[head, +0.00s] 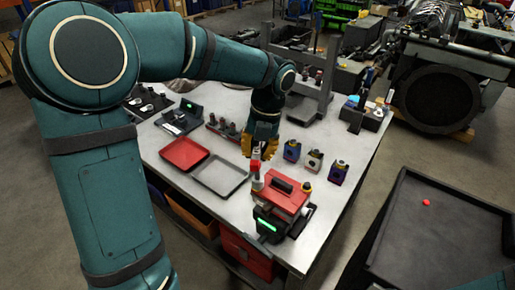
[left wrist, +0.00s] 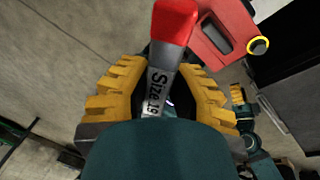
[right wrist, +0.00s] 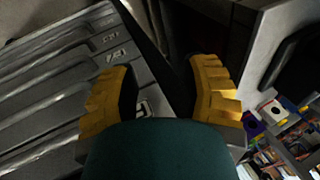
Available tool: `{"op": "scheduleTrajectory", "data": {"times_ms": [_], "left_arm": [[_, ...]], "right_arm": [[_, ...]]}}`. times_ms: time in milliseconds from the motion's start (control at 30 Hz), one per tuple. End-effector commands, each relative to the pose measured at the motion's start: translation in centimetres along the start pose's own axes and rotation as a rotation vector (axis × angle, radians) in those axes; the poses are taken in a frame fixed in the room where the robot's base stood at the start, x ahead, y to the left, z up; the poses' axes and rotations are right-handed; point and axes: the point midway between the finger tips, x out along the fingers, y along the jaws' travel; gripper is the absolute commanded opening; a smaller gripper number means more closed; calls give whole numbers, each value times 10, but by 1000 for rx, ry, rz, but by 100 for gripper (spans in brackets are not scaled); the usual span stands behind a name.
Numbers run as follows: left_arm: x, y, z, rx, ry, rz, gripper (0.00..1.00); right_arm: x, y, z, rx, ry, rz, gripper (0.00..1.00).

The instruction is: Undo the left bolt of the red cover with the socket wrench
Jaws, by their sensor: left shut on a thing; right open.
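The red cover (head: 284,194) sits on a dark device with a green-lit display (head: 266,226) near the table's front edge. My left gripper (head: 260,150) is shut on the socket wrench (left wrist: 160,90), which is grey with a red end and marked "Size 13" or similar. The wrench hangs down at the cover's left side; whether it touches the left bolt cannot be told. That bolt is hidden. A yellow-ringed bolt (head: 306,187) shows at the cover's right end; the left wrist view also shows the cover (left wrist: 224,28). My right gripper (right wrist: 165,85) is open and empty, outside the head view.
A red tray (head: 184,154) and a grey tray (head: 220,176) lie left of the cover. Several small blocks (head: 313,161) stand behind it to the right. A dark tray table (head: 400,255) with a small red object (head: 426,202) is at right. A large engine (head: 440,85) stands behind.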

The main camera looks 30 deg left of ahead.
Motion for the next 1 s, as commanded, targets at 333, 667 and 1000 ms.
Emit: {"op": "scheduleTrajectory", "data": {"times_ms": [333,667,1000], "left_arm": [[-1,0,0,-494,84,-56,0],[-2,1,-1,-1011,172,-115,0],[-2,1,-1,-1526,258,-174,0]], "right_arm": [[-6,-2,-1,0,0,0,47],[-6,-2,-1,0,0,0,47],[-3,-1,0,0,0,0,47]]}}
